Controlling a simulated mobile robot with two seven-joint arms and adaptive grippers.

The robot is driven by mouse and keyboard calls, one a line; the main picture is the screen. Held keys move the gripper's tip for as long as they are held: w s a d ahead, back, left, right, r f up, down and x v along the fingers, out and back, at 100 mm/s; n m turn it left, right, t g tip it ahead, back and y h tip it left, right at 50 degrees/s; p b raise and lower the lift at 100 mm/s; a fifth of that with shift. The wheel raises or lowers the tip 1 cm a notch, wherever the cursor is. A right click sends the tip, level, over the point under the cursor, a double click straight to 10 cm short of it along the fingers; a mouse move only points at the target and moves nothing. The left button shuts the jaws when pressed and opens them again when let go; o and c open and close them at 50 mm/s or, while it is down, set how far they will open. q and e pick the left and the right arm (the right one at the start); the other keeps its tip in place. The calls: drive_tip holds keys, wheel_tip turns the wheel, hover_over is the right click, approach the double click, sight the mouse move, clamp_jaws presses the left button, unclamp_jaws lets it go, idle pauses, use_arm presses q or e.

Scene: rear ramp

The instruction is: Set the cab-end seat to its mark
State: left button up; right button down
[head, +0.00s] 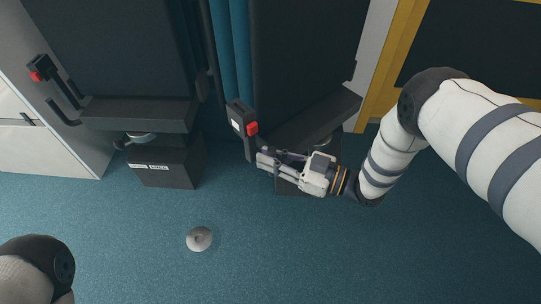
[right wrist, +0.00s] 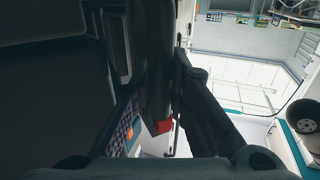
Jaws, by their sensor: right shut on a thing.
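Two dark seats stand side by side at the top of the head view. The right seat (head: 305,60) has a slanted front cushion edge, turned relative to the straight edge of the left seat (head: 138,112). I cannot tell from the picture which is the cab-end seat. My right gripper (head: 262,162) is at the front left of the right seat's base (head: 292,187), below the cushion. The base is largely hidden too. My left gripper is out of view.
The left seat's base (head: 170,170) bears white labels and has a small lever (head: 122,144). A round grey disc (head: 199,238) lies on the blue floor (head: 330,260), which is otherwise open in front.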

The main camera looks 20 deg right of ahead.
drive_tip(key=shift+s+f, duration=0.1)
drive_tip(key=shift+f, duration=0.05)
drive_tip(key=c, duration=1.5)
unclamp_jaws()
drive_tip(key=shift+c, duration=0.2)
drive_tip(key=shift+d, duration=0.1)
drive_tip(key=v, duration=1.2)
